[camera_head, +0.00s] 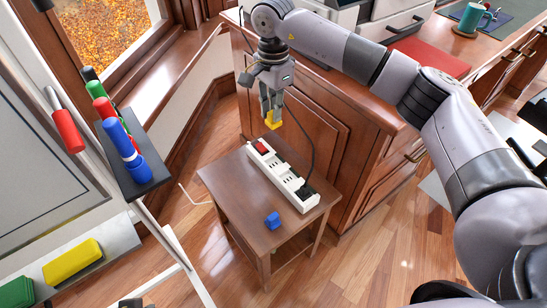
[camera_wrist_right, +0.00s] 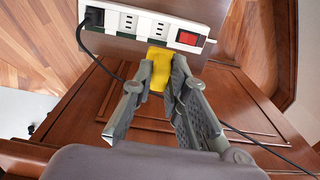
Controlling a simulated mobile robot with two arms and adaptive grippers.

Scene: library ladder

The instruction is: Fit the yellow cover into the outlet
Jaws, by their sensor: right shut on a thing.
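My right gripper (camera_head: 271,108) is shut on the yellow cover (camera_head: 273,119) and points down above the table. In the right wrist view the yellow cover (camera_wrist_right: 158,66) sits between the two fingers (camera_wrist_right: 160,72). The white outlet strip (camera_head: 268,168) lies on the small wooden table below it, with a red switch (camera_head: 262,147) at the far end and a black plug (camera_head: 305,191) at the near end. Outlet sockets (camera_wrist_right: 160,28) show beside the red switch in the wrist view. The cover appears apart from the strip. My left gripper is not in view.
A black cord (camera_head: 313,140) runs from the plug up past the wooden cabinet (camera_head: 345,160). A whiteboard with markers and a yellow eraser (camera_head: 72,261) stands at the left.

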